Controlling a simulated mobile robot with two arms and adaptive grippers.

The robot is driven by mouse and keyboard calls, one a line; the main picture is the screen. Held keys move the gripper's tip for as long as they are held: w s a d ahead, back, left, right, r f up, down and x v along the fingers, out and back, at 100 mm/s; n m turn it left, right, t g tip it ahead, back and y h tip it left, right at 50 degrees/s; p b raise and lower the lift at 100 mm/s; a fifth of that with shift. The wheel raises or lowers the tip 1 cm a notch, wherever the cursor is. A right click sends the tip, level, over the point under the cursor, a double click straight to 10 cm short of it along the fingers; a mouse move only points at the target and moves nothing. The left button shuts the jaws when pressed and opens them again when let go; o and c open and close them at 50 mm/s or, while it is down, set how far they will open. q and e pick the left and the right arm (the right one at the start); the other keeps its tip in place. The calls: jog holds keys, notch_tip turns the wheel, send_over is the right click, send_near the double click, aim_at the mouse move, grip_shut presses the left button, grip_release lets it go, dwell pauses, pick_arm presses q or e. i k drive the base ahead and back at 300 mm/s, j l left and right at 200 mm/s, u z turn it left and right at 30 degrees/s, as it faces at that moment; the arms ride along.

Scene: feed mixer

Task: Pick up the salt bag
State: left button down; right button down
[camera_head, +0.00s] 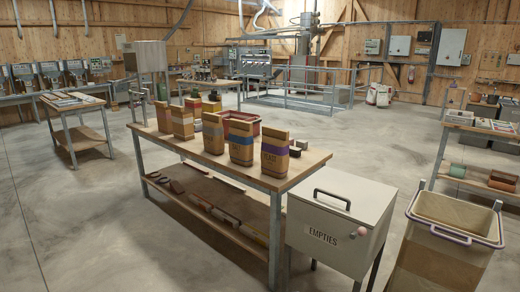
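Several upright brown paper bags stand in a row along the near side of the wooden table (305,162). From right to left there is one with a purple band (275,153), one with a blue band (241,142), one with a pale yellowish band (213,133), one with a pale band (182,122) and a partly hidden brown one (162,116). The labels are too small to read surely, so I cannot tell which is the salt bag. Neither of my grippers is in view.
A red crate (254,123) and small dark-topped containers (213,104) stand behind the bags. A grey lidded box marked EMPTIES (337,226) and an open beige bin (446,250) stand at the table's right. The floor (85,215) front left is clear.

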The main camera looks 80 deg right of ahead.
aim_at(240, 132)
jog(key=z, duration=0.45)
jog(key=i+z, duration=0.15)
jog(key=z, duration=0.8)
jog(key=i+z, duration=0.15)
jog(key=z, duration=0.3)
jog(key=j+z, duration=0.1)
jog(key=z, duration=0.35)
jog(key=i+j+z, duration=0.25)
jog(key=j+z, duration=0.3)
jog(key=i+j+z, duration=0.25)
jog(key=j, duration=0.75)
jog(key=i+z, duration=0.05)
